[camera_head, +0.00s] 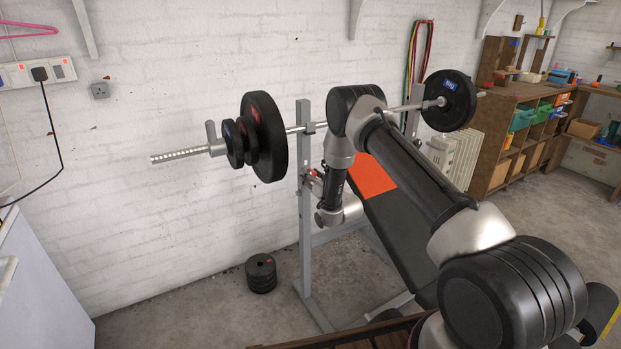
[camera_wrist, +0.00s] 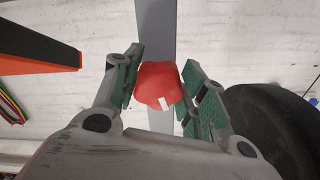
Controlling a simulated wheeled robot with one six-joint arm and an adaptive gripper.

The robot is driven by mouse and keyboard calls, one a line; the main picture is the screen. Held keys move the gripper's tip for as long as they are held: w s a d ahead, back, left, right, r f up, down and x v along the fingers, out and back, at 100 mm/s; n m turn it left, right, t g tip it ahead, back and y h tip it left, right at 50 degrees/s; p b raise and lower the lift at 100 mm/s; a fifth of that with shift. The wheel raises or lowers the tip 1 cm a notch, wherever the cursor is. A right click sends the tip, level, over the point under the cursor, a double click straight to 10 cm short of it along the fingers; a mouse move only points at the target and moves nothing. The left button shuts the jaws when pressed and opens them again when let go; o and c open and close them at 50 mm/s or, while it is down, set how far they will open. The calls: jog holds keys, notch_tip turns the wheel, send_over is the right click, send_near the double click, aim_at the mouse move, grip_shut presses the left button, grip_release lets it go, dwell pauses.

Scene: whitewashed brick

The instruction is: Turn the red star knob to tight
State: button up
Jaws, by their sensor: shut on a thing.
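The red star knob (camera_wrist: 158,84) is in the middle of the wrist view, with a white mark on its front face. It sits in front of the grey upright post (camera_wrist: 156,20) of the weight bench rack. My gripper (camera_wrist: 165,88) has one green-padded finger on each side of the knob and is shut on it. In the head view the knob (camera_head: 312,172) shows only as a small red bit beside the rack post (camera_head: 305,215), mostly hidden by my wrist. Any tight marking cannot be made out.
A barbell (camera_head: 180,155) with black plates (camera_head: 264,137) rests across the rack. An orange pad or towel (camera_head: 372,178) lies on the black bench (camera_head: 400,235). Several stacked plates (camera_head: 261,272) stand on the floor. A black plate (camera_wrist: 275,125) is close right of my gripper.

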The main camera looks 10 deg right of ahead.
jog(key=shift+m, duration=1.3)
jog(key=o, duration=1)
jog(key=shift+o, duration=0.2)
jog(key=v, duration=1.2)
